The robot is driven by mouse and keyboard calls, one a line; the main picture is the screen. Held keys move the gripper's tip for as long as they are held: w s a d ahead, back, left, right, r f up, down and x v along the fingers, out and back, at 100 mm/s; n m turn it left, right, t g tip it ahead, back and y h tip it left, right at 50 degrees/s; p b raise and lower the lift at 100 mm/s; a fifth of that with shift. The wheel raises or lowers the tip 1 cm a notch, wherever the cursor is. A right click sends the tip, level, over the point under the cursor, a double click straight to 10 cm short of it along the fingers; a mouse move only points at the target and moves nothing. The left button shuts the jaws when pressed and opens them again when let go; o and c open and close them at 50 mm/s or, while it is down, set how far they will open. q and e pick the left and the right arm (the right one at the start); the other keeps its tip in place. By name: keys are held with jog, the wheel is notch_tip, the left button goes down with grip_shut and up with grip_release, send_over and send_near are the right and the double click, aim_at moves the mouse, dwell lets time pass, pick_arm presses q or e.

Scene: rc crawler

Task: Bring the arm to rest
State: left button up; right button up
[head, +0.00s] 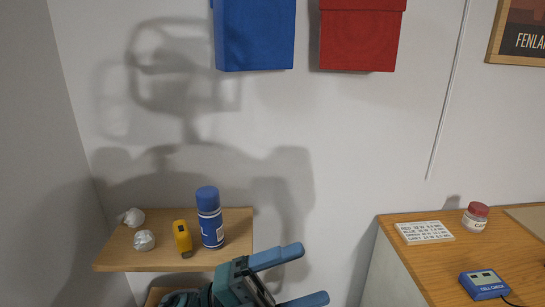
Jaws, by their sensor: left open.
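My left gripper (291,277) shows at the bottom middle of the head view. Its two blue fingers are spread apart with nothing between them, and they point to the right. It is in front of and to the right of a small wooden shelf (225,262), apart from the things on it. My right gripper does not show.
The shelf holds a blue spray can (210,218), a yellow tool (182,238) and two crumpled white balls (144,240). A cabinet (430,262) at right carries a blue cell checker (484,284), a red-lidded jar (475,217) and a white card (425,232). Blue (254,35) and red (359,38) bins hang above.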

pick_arm(q)
jog(key=w+a+f+n+t+y, duration=0.2)
jog(key=a+f+n+t+y, duration=0.45)
jog(key=n, duration=0.65)
jog(key=w+a+f+n+t+y, duration=0.2)
jog(key=a+f+n+t+y, duration=0.2)
jog(key=f+n+t+y, duration=0.5)
jog(key=s+a+f+n+g+y, duration=0.2)
jog(key=s+f+n, duration=0.3)
jog(key=f, duration=0.3)
jog(key=s+a+f+n+g+y, duration=0.2)
jog(key=s+a+f+n+g, duration=0.1)
jog(key=s+a+f+n, duration=0.2)
notch_tip(320, 180, down, 3)
jog(key=shift+s+r+g+p, duration=0.15)
jog(key=shift+s+g+p, duration=0.2)
jog(key=shift+s, duration=0.55)
jog(key=shift+a, duration=0.1)
